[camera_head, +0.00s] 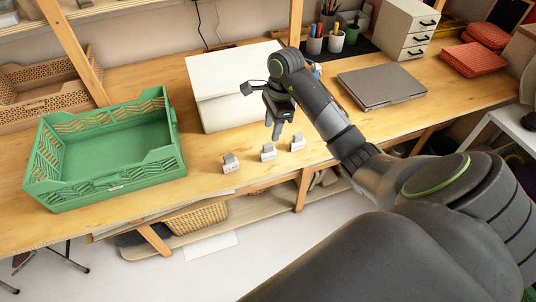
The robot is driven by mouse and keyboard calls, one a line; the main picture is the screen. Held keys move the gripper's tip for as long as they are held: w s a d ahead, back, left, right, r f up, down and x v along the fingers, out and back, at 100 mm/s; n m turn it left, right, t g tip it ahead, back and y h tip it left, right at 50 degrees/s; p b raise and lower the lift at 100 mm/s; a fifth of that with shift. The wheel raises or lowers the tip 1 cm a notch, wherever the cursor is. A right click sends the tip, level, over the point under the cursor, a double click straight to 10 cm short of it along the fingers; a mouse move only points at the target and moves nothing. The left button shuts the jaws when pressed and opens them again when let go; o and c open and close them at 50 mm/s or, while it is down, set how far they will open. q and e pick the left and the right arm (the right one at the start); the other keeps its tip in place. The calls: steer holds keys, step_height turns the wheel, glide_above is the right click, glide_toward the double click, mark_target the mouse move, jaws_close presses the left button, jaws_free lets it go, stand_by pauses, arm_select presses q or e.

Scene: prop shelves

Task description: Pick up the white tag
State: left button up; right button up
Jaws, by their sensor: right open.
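Three small tags stand in a slanting row near the front edge of the wooden table: a left tag (230,163), a middle tag (268,152) and a right tag (297,142). Each looks grey on top with a pale front bearing small dark marks. I cannot tell which one is meant by the white tag. My right gripper (274,128) points down above and behind the middle tag, in front of the white box. Its fingers are apart, with nothing seen between them. My left gripper is out of view.
A green crate (40,178) stands empty at the left. A white box (222,88) lies behind the gripper. A grey closed laptop (382,86) lies to the right. Pen cups (314,45) and a white drawer unit (404,27) stand at the back. Bare wood surrounds the tags.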

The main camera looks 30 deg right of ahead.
mark_target(268, 144)
steer(key=shift+w+a+f+b, duration=0.1)
steer(key=shift+a+f+b, duration=0.15)
steer(key=shift+f+b, duration=1.35)
steer(key=shift+w+a+f+b, duration=0.1)
steer(key=shift+a+f+b, duration=0.15)
steer(key=shift+f+b, duration=1.4)
steer(key=shift+w+a+f+b, duration=0.1)
steer(key=shift+a+f+b, duration=0.15)
steer(key=shift+f+b, duration=1.35)
steer(key=shift+f+p, duration=0.3)
steer(key=shift+p, duration=0.2)
steer(key=shift+c, duration=0.4)
jaws_close()
